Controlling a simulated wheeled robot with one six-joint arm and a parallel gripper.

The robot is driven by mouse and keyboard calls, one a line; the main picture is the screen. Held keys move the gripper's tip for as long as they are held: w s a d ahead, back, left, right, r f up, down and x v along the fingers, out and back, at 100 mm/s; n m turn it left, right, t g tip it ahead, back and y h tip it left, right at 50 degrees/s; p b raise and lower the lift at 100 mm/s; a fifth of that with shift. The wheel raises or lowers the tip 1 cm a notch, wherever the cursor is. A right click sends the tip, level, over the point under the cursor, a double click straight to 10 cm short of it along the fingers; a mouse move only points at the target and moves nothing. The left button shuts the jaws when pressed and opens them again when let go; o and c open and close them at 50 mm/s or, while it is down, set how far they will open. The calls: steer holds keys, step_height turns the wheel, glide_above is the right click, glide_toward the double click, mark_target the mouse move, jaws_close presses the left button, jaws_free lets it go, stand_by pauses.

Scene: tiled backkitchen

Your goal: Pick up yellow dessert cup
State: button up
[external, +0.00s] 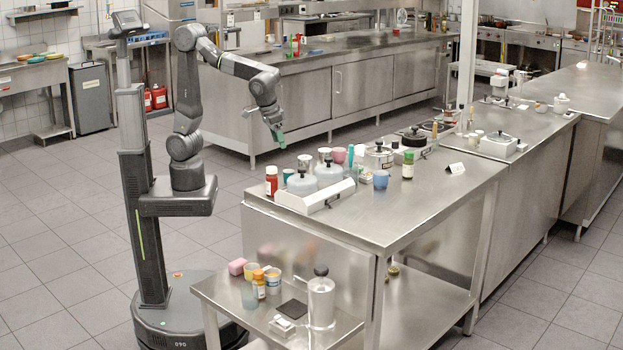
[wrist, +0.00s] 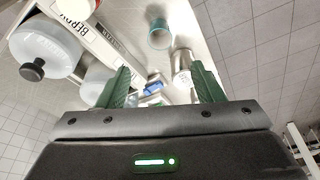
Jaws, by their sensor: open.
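A small yellow cup (external: 251,270) stands on the low steel shelf at the front of the table in the external view, between a pink block and an orange bottle. It is small there and partly hidden by the bottle. I cannot make it out in the wrist view. My gripper (external: 278,138) points down, open and empty, in the air above the far left part of the higher steel table, well above and away from the cup. Its two green fingers (wrist: 163,85) stand apart in the wrist view.
The low shelf also holds a pink block (external: 237,267), an orange bottle (external: 259,284), a yellow-and-white tub (external: 272,277), a clear glass (external: 249,296), a black square (external: 293,309) and a metal canister (external: 321,299). A red jar (external: 271,181) and lidded pots (external: 301,183) crowd the upper table's edge.

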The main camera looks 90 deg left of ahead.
steer(key=o, duration=0.3)
steer(key=shift+o, duration=0.2)
